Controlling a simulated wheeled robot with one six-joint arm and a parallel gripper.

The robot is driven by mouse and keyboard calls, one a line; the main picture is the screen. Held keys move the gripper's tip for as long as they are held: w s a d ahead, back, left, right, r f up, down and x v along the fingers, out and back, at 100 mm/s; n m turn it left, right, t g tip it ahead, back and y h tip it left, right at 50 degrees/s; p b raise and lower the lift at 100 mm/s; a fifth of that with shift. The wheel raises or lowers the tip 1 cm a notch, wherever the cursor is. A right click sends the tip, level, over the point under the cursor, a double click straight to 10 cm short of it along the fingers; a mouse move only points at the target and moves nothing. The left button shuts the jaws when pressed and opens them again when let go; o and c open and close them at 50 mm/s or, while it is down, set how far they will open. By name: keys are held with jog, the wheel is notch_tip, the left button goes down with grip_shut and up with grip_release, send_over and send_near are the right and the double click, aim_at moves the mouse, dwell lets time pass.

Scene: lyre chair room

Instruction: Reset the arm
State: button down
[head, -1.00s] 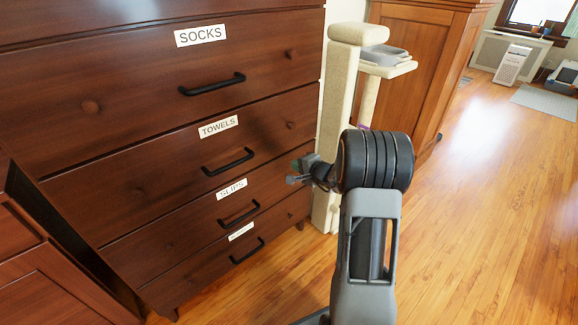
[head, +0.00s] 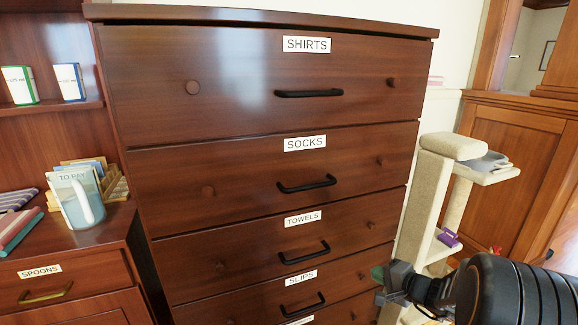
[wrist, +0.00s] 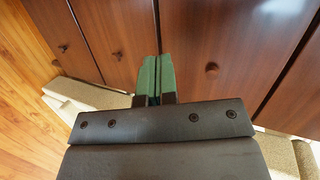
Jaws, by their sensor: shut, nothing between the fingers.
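My gripper (head: 380,275) shows at the lower right of the head view, in front of the lower right part of the dark wooden dresser. Its green fingertips (wrist: 153,80) are together in the wrist view, with nothing between them. The arm's dark, ribbed wrist part fills the lower right corner of the head view. The rest of my arm is outside the picture.
The dresser (head: 250,95) has closed drawers labelled SHIRTS, SOCKS, TOWELS and SLIPS. A beige cat tree (head: 428,200) stands to its right, close behind my gripper. A desk with a TO PAY holder (head: 75,198) and a SPOONS drawer (head: 50,285) is at left.

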jog(key=s+a+r+n+g+p, duration=0.4)
jog(key=s+a+r+p, duration=0.25)
jog(key=r, duration=0.35)
jog(key=s+a+r+n+g+p, duration=0.45)
jog(key=a+r+p, duration=0.2)
jog(key=r, duration=0.25)
jog(key=s+d+r+n+h+p, duration=0.1)
jog(key=s+r+h+p, duration=0.2)
jog(key=r+p, duration=0.3)
jog(key=s+r+n+h+p, duration=0.2)
jog(key=s+r+h+p, duration=0.1)
jog(key=r+p, duration=0.3)
jog(key=shift+s+d+r+h, duration=0.35)
jog(key=shift+s+r, duration=0.25)
jog(key=shift+s, duration=0.25)
